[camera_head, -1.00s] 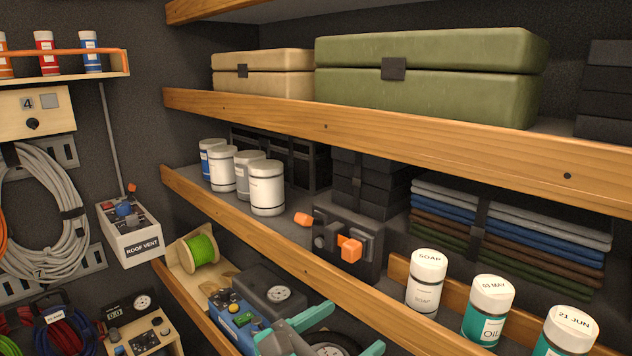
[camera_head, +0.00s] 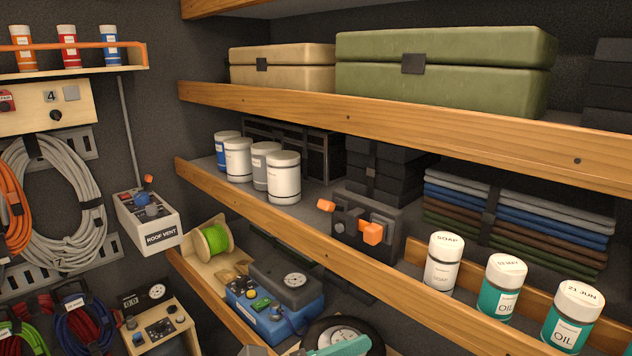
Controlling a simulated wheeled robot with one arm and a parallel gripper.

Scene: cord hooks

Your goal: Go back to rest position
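My gripper (camera_head: 342,347) is mostly below the bottom edge of the picture. Only a teal finger part shows, in front of the dark wheel (camera_head: 338,328) on the low shelf. A grey piece beside it at the bottom edge may belong to my arm. Whether the fingers are apart and whether anything is between them is hidden. A grey cord coil (camera_head: 97,220) and an orange cord coil (camera_head: 14,205) hang on the left wall. Red, blue and green cords (camera_head: 72,318) hang below them.
Wooden shelf edges (camera_head: 330,250) run across the right side, with jars (camera_head: 284,178), folded cloths and cases behind them. A ROOF VENT box (camera_head: 150,222) sticks out from the wall. A green spool (camera_head: 214,240) and a blue device (camera_head: 255,308) stand on the low shelf.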

